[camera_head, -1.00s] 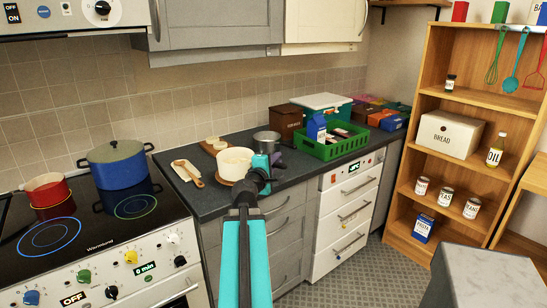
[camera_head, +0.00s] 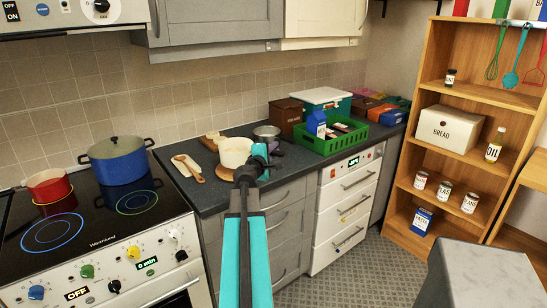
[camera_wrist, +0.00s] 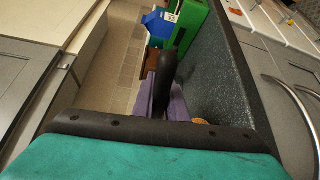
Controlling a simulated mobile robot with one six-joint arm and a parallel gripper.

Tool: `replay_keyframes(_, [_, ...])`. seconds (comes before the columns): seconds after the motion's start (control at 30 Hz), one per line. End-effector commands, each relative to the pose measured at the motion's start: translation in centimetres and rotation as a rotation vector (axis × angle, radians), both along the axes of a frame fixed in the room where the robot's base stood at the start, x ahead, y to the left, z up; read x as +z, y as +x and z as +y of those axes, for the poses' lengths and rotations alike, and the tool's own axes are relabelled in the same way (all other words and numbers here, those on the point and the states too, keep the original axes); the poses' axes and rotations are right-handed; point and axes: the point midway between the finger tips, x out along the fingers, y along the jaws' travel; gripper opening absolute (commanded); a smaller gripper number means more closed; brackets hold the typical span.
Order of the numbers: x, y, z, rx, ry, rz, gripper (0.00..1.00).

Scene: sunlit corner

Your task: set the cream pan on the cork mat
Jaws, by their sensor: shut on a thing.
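The cream pan (camera_head: 235,152) shows upright over the dark counter in the head view. My gripper (camera_head: 262,158) is at its right side, shut on its handle. In the wrist view the dark handle (camera_wrist: 168,72) stands between the purple fingertips of my gripper (camera_wrist: 162,103). The cork mat (camera_head: 225,174) shows as a brown rim just below the pan, mostly hidden by it. A small orange-brown edge of the mat (camera_wrist: 200,121) shows in the wrist view. I cannot tell whether the pan touches the mat.
A wooden spoon on a pale rest (camera_head: 188,168) lies left of the pan. A board (camera_head: 211,138) is behind it, and a metal pot (camera_head: 267,131) stands close behind my gripper. A green crate (camera_head: 333,143) is to the right. The hob with a blue pot (camera_head: 117,162) is left.

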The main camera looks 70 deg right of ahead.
Motion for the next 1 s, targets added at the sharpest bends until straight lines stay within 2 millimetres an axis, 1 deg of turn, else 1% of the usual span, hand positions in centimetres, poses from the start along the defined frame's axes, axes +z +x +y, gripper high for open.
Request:
replay_keyframes(0.33, [0.1,0.1,-0.1,0.001,-0.001,-0.004,0.00])
replay_keyframes(0.5, [0.1,0.5,-0.9,0.001,-0.001,-0.005,0.00])
replay_keyframes(0.8, [-2.9,0.4,-0.8,0.001,0.000,-0.004,0.00])
replay_keyframes(1.0, [-3.5,0.4,-0.8,0.001,-0.002,-0.004,0.00])
